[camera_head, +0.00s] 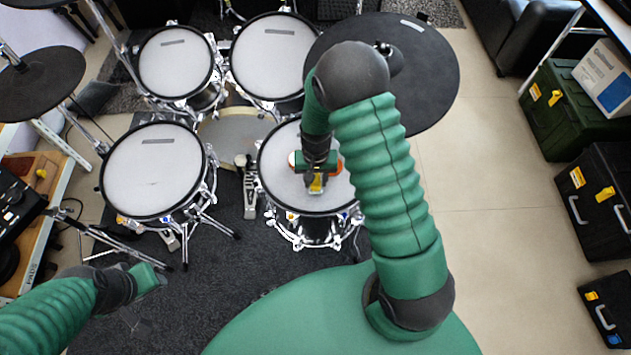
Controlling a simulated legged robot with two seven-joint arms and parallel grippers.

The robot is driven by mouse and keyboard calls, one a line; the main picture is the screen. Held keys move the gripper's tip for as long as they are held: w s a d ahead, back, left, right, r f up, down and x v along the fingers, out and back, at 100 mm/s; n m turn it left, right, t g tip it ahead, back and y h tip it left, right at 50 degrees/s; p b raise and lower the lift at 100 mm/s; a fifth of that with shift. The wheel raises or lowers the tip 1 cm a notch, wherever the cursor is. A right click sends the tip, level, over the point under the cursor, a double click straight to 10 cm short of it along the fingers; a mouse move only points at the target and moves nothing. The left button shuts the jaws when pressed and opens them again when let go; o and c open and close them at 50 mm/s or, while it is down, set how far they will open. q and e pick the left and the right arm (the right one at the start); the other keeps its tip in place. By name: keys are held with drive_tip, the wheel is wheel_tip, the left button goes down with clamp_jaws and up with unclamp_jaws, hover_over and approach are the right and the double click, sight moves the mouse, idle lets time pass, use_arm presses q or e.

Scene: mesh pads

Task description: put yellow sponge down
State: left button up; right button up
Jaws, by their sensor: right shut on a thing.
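My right gripper (316,180) points down over the light pad of the front right drum (296,200). It is shut on the yellow sponge (316,187), a small yellow piece at the fingertips. Most of the sponge is hidden by the gripper. I cannot tell whether the sponge touches the drum pad or is held just above it. My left gripper (150,276) is at the lower left, over the dark carpet, away from the drums; its fingers are too unclear to judge.
Another drum (153,170) stands to the left, with two more drums behind. A black cymbal pad (425,75) is at the back right. Dark cases (600,195) line the right side. The tiled floor (490,240) between is clear.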

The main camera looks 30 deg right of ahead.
drive_tip(key=shift+f, duration=0.6)
drive_tip(key=shift+d, duration=0.1)
drive_tip(key=shift+f, duration=0.1)
drive_tip(key=o, duration=1.2)
